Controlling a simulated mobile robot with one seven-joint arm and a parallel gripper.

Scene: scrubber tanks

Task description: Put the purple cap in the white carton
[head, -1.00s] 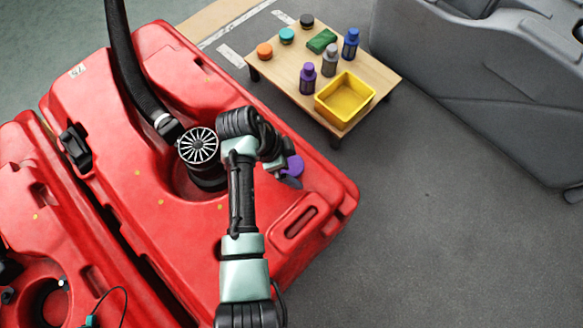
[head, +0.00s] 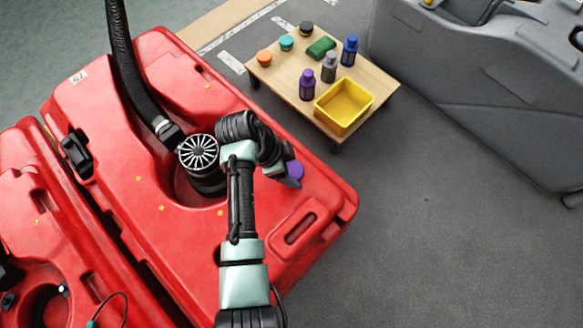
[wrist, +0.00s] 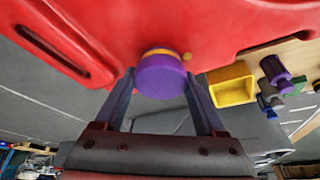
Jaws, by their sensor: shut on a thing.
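The purple cap (head: 294,170) is at the end of my arm in the head view, over the right part of the red tank. In the wrist view the purple cap (wrist: 160,76) sits between the fingertips of my gripper (wrist: 161,82), which is shut on it. An orange-yellow band shows along the cap's far edge, against the red tank behind. In the head view my arm hides most of the gripper. I see no white carton in either view; a yellow open box (head: 344,105) stands on the low wooden table and looks empty.
The wooden table (head: 375,84) also holds a purple bottle (head: 307,85), a grey bottle (head: 329,67), a blue bottle (head: 349,50), a green block (head: 321,47) and several caps. The red tank (head: 130,150) lies under my arm. Grey floor is clear at right.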

